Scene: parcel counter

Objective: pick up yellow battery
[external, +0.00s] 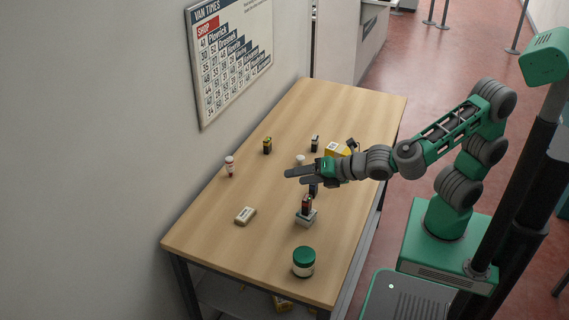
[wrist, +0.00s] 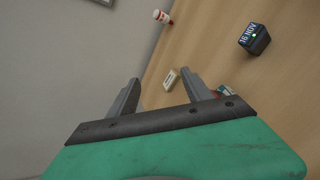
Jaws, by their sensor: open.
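In the external view, a small upright battery (external: 267,146), dark with a yellow-gold part, stands on the table near the wall; it looks like the yellow battery, but is too small to be sure. I cannot make it out in the wrist view. My gripper (external: 293,176) is open and empty above the middle of the table, nearer the camera than this battery and to its right. In the wrist view its two fingers (wrist: 162,78) are spread, with nothing held between them.
The table (external: 220,225) also bears a yellow box (external: 337,149) behind my gripper, a red-and-white bottle (external: 229,166), a cream block (external: 245,216), a green-lidded jar (external: 304,262) and a grey stand (external: 306,218) with a small dark-and-red item. The wrist view shows a dark cube (wrist: 254,38).

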